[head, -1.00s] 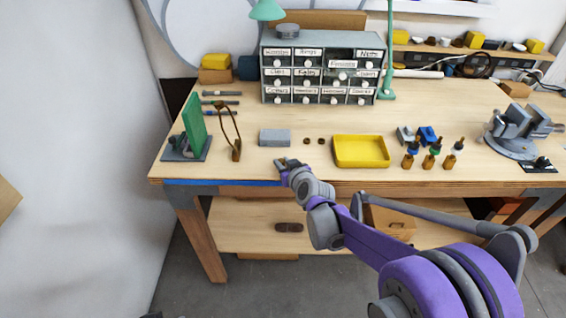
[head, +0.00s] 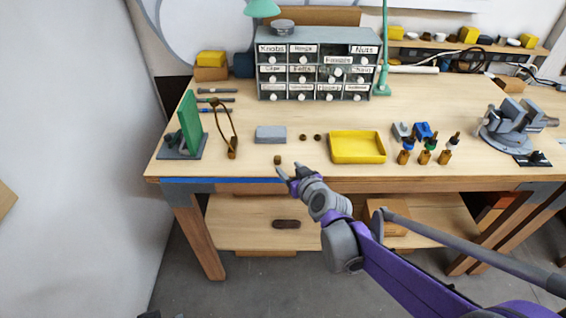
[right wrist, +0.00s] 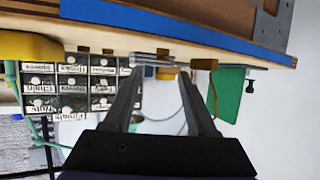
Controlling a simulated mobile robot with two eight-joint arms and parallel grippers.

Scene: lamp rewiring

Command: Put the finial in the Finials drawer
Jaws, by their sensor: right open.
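A small brown piece (head: 277,160), which looks like the finial, stands on the bench near its front edge, left of my right gripper. My right gripper (head: 290,170) is open and empty at the front edge, just apart from the piece. In the right wrist view, which is upside down, its fingers (right wrist: 163,85) are spread; I cannot clearly pick out the piece there. The grey cabinet has labelled drawers; the third in the top row (head: 338,60) appears pulled out, and its small label seems to read Finials. My left gripper is out of view.
A grey block (head: 271,134), two small dark pieces (head: 310,137) and a yellow tray (head: 357,158) lie behind the gripper. A wire harp (head: 232,150) and green panel (head: 190,122) stand left. Bench before the cabinet is clear.

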